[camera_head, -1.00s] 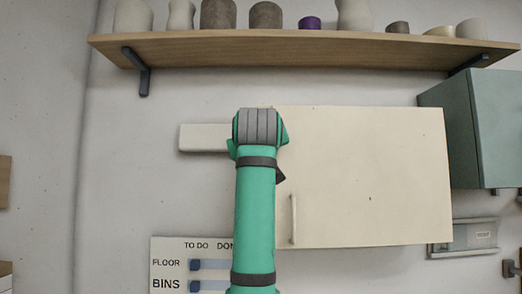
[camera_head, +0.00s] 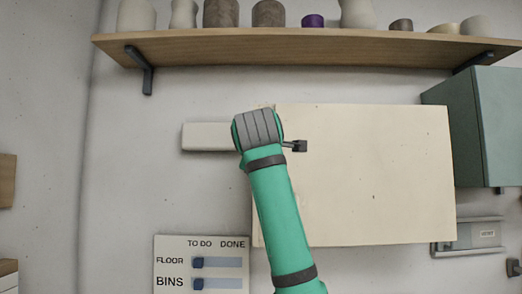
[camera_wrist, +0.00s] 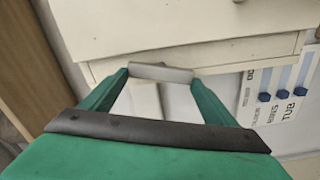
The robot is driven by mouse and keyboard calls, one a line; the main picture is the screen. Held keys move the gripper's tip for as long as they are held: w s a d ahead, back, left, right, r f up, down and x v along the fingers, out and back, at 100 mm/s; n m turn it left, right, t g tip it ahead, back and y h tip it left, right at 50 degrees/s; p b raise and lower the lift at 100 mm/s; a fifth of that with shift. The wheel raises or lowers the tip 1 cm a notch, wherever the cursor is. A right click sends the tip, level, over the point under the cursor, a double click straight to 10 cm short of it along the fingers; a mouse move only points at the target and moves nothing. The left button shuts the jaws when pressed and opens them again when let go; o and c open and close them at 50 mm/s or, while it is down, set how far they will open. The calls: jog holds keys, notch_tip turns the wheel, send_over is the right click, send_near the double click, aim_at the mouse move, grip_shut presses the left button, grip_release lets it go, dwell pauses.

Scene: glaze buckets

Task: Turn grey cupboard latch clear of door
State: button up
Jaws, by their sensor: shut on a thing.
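The cream cupboard door (camera_head: 370,175) fills the middle of the head view and looks shut. Its left edge is partly behind my green arm. In the wrist view, the cupboard's pale edge (camera_wrist: 225,52) runs across above my fingertips. My gripper (camera_wrist: 160,74) is shut on a short grey latch (camera_wrist: 170,74), one green finger at each end of it. The latch lies beside the cupboard edge, roughly along it in this view. I cannot tell whether the latch still overlaps the door.
A pale block (camera_head: 205,137) is on the wall left of the cupboard. A board with sliders (camera_head: 200,265) hangs below left. A wooden shelf (camera_head: 300,52) with several pots runs above. A teal cupboard (camera_head: 475,125) stands at the right.

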jog(key=shift+a+f+n, duration=0.1)
jog(key=shift+f+n, duration=0.1)
jog(key=shift+n, duration=1.4)
jog(key=shift+a, duration=0.1)
jog(key=o, duration=1)
jog(key=shift+o, duration=0.2)
jog(key=s, duration=1.1)
jog(key=shift+w, duration=0.15)
